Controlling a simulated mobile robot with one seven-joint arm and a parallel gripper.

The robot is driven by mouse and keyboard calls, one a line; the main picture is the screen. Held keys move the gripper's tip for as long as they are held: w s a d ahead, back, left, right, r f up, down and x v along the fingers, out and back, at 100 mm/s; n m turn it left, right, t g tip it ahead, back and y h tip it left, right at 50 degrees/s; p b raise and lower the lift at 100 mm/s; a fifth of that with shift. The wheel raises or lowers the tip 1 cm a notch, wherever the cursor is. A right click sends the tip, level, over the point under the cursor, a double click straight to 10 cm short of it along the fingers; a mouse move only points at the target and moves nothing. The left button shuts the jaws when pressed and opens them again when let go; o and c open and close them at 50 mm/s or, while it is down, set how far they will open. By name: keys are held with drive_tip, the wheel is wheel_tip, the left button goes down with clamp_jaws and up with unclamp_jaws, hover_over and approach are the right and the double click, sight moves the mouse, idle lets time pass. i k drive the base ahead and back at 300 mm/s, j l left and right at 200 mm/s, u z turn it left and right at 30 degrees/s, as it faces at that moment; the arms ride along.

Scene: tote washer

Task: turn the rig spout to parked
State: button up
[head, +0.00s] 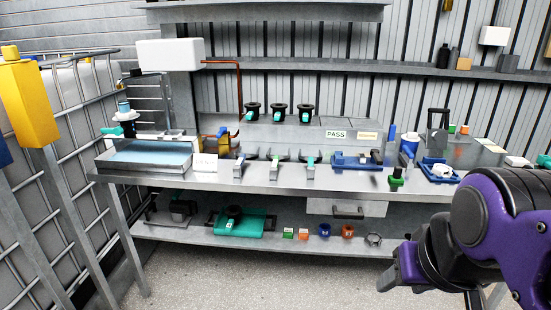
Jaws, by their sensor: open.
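A rig with a white tank (170,54) stands at the back left of the steel bench. A copper pipe (239,92) runs right from the tank and bends down to a small brass fitting (223,132) above the bench top. The fitting looks like the spout area, but it is too small for me to make out the spout's direction or a parked mark. My gripper (388,280) is open, low at the right in front of the bench, well apart from the rig. Its fingers are seen from the side and partly hidden by my wrist.
A water-filled tray (145,168) and a white card (205,163) are at the bench's left. Several small clamps line the front edge, with black cups (277,112) behind. A caged tank (85,100) blocks the left. The floor (230,270) before the bench is clear.

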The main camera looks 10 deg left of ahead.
sight(135, 73)
drive_tip(key=i+j, duration=0.4)
drive_tip(key=j, duration=0.15)
drive_tip(key=i+j, duration=0.85)
drive_tip(key=j, duration=0.3)
